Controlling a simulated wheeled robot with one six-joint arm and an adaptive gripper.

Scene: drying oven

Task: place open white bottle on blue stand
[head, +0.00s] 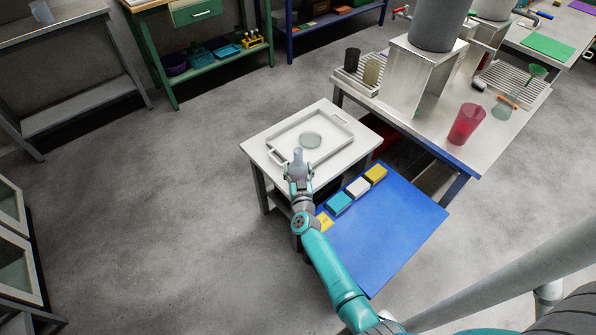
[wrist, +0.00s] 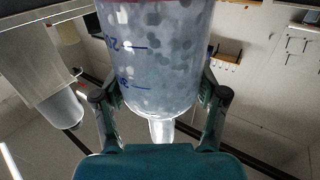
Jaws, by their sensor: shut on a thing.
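My gripper (head: 299,175) is shut on a pale translucent bottle (head: 298,158), held at the near edge of a small white table. In the wrist view the bottle (wrist: 155,55) fills the upper middle between the two fingers (wrist: 160,105). It carries blue graduation marks and mottled grey and pale patches, and its far end is cut off by the frame. The blue stand (head: 395,225) is a low flat blue surface to the right of my gripper. Yellow, white and teal blocks lie along its left side. My arm covers part of its near left edge.
A steel workbench (head: 455,150) at right holds a red beaker (head: 466,124). The right and near parts of the blue surface are clear.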

